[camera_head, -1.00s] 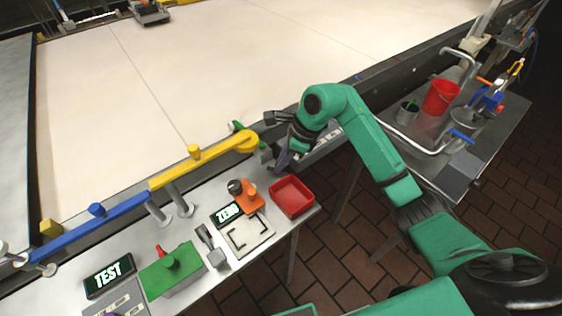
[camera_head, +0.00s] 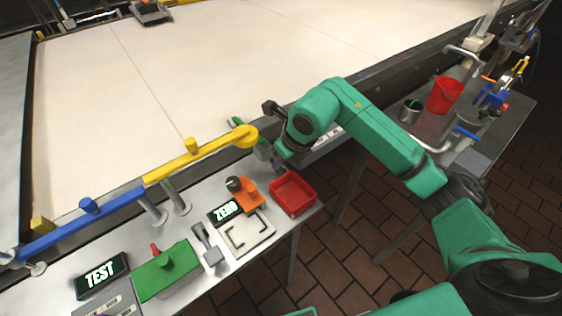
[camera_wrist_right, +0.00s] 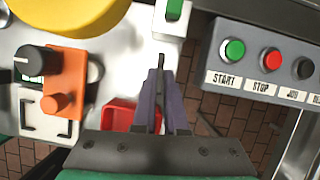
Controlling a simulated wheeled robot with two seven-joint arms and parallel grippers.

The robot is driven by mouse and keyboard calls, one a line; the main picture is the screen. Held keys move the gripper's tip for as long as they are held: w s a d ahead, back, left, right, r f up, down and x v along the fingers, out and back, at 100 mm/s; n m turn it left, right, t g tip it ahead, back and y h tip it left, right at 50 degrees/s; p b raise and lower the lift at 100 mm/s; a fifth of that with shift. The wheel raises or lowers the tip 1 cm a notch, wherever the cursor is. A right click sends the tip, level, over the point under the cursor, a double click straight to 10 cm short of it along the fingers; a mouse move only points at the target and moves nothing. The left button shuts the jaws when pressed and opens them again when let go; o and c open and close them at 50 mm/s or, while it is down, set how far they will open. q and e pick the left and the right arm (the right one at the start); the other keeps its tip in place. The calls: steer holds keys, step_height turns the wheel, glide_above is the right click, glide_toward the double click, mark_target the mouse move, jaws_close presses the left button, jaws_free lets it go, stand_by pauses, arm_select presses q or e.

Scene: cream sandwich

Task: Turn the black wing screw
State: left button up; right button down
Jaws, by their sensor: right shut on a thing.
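My right gripper (camera_wrist_right: 160,85) points up the picture in the right wrist view, its purple-grey fingers close together. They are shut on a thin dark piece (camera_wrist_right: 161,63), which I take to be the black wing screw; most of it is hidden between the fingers. The grey bracket (camera_wrist_right: 168,32) with a green part lies just beyond the tips. In the head view the right gripper (camera_head: 277,162) is at the conveyor's edge, beside the yellow arm's round end, and largely hidden by my wrist. My left gripper is not in view.
A red tray (camera_head: 293,194) is just below the gripper. An orange block (camera_head: 250,196) with a black knob (camera_head: 233,184) stands to its left. The yellow arm (camera_head: 195,160) runs along the conveyor. A START/STOP button panel (camera_wrist_right: 265,62) is close on the right in the wrist view.

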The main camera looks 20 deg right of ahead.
steer(key=shift+m, duration=0.5)
steer(key=shift+r, duration=0.1)
steer(key=c, duration=1)
jaws_free()
steer(key=shift+o, duration=0.2)
steer(key=b+v, duration=0.2)
steer(key=v, duration=1.2)
steer(key=shift+s+a+r, duration=0.2)
steer(key=shift+a+r, duration=0.05)
